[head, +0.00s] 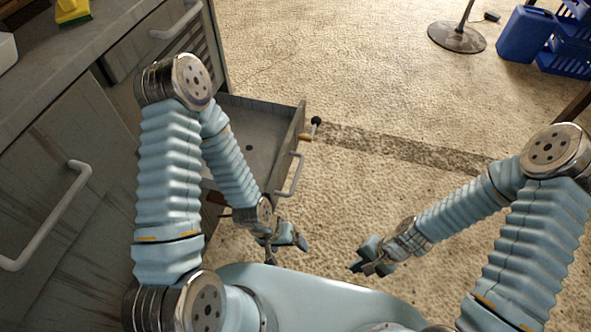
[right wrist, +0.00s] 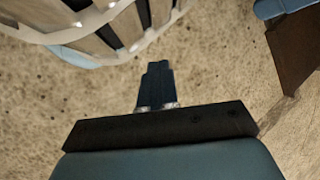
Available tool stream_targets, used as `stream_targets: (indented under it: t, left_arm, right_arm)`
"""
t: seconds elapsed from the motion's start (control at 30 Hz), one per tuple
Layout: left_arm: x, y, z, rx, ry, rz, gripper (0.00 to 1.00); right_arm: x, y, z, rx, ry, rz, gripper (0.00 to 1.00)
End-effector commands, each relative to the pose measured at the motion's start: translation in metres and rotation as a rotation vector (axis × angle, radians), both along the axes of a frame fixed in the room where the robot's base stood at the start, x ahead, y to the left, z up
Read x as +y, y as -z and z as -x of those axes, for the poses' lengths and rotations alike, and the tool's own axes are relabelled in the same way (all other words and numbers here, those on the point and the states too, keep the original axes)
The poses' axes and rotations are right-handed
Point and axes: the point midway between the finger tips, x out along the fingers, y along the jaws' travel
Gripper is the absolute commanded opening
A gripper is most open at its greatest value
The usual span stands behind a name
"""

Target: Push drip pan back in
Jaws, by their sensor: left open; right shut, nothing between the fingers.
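The drip pan (head: 293,138) is a grey, drawer-like tray that sticks out of the cabinet at left in the head view. Its front wall faces right and carries a pale bar handle (head: 295,178) and a small brass tap with a black knob (head: 317,123). Part of the pan is hidden behind my left arm. My left gripper (head: 284,246) is open and empty, below the handle in the picture and apart from it. My right gripper (head: 363,266) is shut and empty, further right, over the floor. Its closed fingers (right wrist: 157,85) show in the right wrist view.
The grey cabinet (head: 110,125) with pale handles fills the left side. A yellow item (head: 73,12) stands on its top. A round stand base (head: 457,37), a blue canister (head: 525,34) and blue crates (head: 568,50) are at the far right. The floor right of the pan is clear.

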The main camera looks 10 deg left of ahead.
Motion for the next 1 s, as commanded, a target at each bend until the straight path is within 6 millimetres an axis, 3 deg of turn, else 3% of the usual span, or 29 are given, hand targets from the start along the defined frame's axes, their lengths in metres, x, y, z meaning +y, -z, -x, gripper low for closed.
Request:
stream_targets:
  t: [0.17,0.33,0.5,0.6,0.7,0.87,1.0]
  left_arm:
    - [0.001,0.013,0.0,-0.001,-0.003,-0.002,0.87]
    - [0.003,0.026,-0.001,-0.002,-0.006,-0.004,0.87]
    - [0.004,0.04,-0.001,-0.003,-0.01,-0.008,0.87]
    - [0.005,0.046,-0.002,-0.004,-0.012,-0.01,0.87]
    - [0.006,0.048,-0.002,-0.004,-0.013,-0.01,0.87]
    - [0.006,0.047,-0.002,-0.004,-0.013,-0.01,0.87]
    - [0.005,0.045,-0.002,-0.004,-0.013,-0.01,0.87]
  right_arm:
    - [0.02,-0.004,-0.004,0.201,0.175,-0.095,0.0]
    - [0.053,-0.028,-0.025,0.434,0.383,-0.279,0.0]
    - [0.083,-0.08,-0.079,0.677,0.605,-0.592,0.0]
    - [0.087,-0.114,-0.116,0.78,0.698,-0.788,0.0]
    - [0.086,-0.137,-0.138,0.829,0.738,-0.905,0.0]
    - [0.095,-0.146,-0.145,0.847,0.747,-0.943,0.0]
    - [0.119,-0.146,-0.144,0.847,0.745,-0.941,0.0]
